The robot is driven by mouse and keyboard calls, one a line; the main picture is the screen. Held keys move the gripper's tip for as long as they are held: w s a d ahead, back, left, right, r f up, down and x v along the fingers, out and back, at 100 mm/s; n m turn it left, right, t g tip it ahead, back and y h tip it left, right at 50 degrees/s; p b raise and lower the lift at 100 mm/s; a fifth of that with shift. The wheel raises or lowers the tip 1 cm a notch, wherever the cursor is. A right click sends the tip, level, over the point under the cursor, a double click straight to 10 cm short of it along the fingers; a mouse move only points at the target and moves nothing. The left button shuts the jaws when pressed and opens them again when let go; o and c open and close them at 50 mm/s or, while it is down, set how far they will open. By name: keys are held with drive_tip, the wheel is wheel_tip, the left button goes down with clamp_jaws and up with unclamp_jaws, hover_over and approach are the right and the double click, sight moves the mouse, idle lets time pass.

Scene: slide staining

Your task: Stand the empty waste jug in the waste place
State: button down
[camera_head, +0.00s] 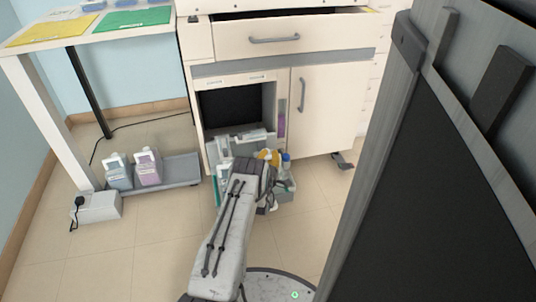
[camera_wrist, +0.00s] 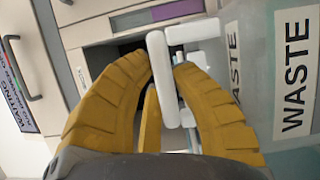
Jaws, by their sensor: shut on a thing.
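My gripper (camera_wrist: 165,95) has its yellow fingers shut around a white handle, seen in the wrist view. The handle appears to belong to the waste jug (camera_wrist: 258,60), a clear, pale body marked WASTE at the right of that view. In the head view my gripper (camera_head: 268,156) is in front of the cabinet's low open bay (camera_head: 230,105), and my arm hides much of what it holds. Pale handle-like parts show just beyond it. I cannot tell from these views whether the jug touches the floor or the bay.
Two labelled jugs, one bluish (camera_head: 118,177) and one pink (camera_head: 148,174), stand on a low grey tray (camera_head: 182,172) at the left. A blue-capped container (camera_head: 286,157) is close to the right of my gripper. The cabinet door (camera_head: 320,115) is shut.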

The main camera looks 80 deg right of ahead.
drive_tip(key=c, duration=1.1)
unclamp_jaws()
drive_tip(key=shift+c, duration=0.2)
drive_tip(key=shift+r, duration=0.15)
drive_tip(key=a+p, duration=0.2)
drive_tip(key=a, duration=0.1)
drive_tip(key=shift+r, duration=0.15)
drive_tip(key=a+p, duration=0.2)
drive_tip(key=p, duration=0.1)
drive_tip(key=shift+a+p, duration=0.1)
drive_tip(key=shift+p, duration=0.2)
drive_tip(key=a+p, duration=0.6)
drive_tip(key=a, duration=0.1)
drive_tip(key=shift+f+p, duration=0.25)
drive_tip(key=shift+p, duration=0.15)
